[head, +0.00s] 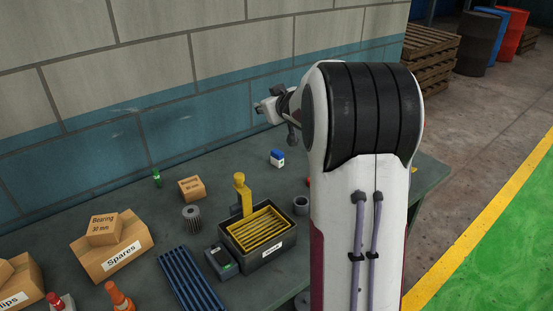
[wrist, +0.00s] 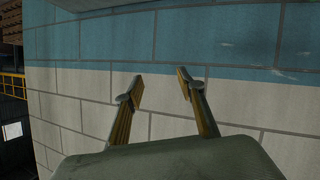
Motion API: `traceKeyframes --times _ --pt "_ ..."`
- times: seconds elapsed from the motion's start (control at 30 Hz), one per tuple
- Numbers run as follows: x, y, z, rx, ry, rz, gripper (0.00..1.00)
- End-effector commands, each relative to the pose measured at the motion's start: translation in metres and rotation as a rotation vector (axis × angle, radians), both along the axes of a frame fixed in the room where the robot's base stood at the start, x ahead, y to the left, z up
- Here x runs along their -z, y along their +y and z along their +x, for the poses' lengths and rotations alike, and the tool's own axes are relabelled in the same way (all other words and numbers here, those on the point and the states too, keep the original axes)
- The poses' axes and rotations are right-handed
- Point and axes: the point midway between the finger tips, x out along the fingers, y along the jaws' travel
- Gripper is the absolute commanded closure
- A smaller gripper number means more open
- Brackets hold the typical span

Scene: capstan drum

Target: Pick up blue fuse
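A small block (head: 277,158), blue with a white lower part, stands on the dark workbench (head: 130,195) in the head view. It is the only blue item of that kind there and looks like the blue fuse, though it is too small to be certain. My gripper (wrist: 160,88) is open and empty in the wrist view, its two yellowish fingers apart in front of the block wall. The fuse does not show in the wrist view.
A dark bin (head: 262,256) with yellow slats stands below the block. The wall (head: 140,145) rises behind the bench.

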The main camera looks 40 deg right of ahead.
Motion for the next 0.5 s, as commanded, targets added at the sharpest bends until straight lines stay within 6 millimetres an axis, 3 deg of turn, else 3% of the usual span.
traceKeyframes --times 0.23,0.5 --pt "0.04 -0.035 0.018 -0.069 -0.021 0.024 0.61" --pt "0.09 -0.066 0.025 -0.155 -0.033 0.072 0.61"
